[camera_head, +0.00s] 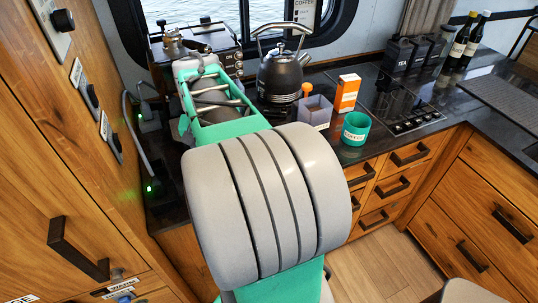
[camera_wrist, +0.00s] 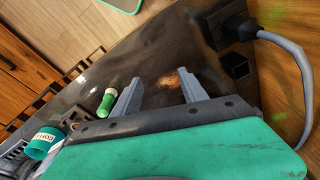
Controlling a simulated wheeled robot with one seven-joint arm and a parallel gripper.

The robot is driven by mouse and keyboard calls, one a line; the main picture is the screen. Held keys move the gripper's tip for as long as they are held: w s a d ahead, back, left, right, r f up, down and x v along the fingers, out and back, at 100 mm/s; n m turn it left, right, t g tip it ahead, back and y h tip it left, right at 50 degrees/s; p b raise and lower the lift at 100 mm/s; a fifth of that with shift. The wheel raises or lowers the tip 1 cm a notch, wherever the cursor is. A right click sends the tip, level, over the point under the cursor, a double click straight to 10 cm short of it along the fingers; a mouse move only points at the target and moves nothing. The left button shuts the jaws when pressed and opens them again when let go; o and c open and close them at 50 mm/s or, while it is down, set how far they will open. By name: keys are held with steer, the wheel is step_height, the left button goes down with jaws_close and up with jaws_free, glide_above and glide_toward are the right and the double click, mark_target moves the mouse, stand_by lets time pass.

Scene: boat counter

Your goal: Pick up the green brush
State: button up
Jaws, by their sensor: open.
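A small green object with a pale end (camera_wrist: 106,102), which looks like the green brush, lies on the dark counter in the wrist view. It is just left of the left finger of my gripper (camera_wrist: 160,77), outside the jaws. The two grey fingers are spread apart over the counter with nothing held between them; a brownish patch shows on the counter there. I cannot make out the green brush in the head view, where my arm covers part of the counter.
A teal coffee cup (camera_head: 356,128), an orange box (camera_head: 347,94), a grey-purple container (camera_head: 315,112) and a dark kettle (camera_head: 281,76) stand on the counter (camera_head: 380,158). A grey cable (camera_wrist: 285,48) and dark plug are right of the gripper. Wooden cabinets (camera_head: 60,160) wall the left side.

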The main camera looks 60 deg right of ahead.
steer(key=s+d+m, duration=0.2)
steer(key=d, duration=0.3)
steer(key=s+d+m, duration=0.2)
steer(key=d, duration=0.3)
steer(key=s+d+f+m+g, duration=0.1)
steer(key=s+d+m, duration=0.1)
steer(key=d, duration=0.3)
steer(key=shift+s+d+f+m+y+p, duration=0.1)
steer(key=shift+s+d+m+y+p, duration=0.1)
steer(key=shift+s+m+y+p, duration=0.15)
steer(key=f, duration=0.2)
steer(key=f+p, duration=0.1)
steer(key=f, duration=0.1)
steer(key=f+p, duration=0.1)
steer(key=f, duration=0.2)
steer(key=shift+s+d, duration=0.1)
steer(key=shift+d, duration=0.3)
steer(key=shift+f, duration=0.35)
steer(key=shift+c, duration=0.5)
jaws_close()
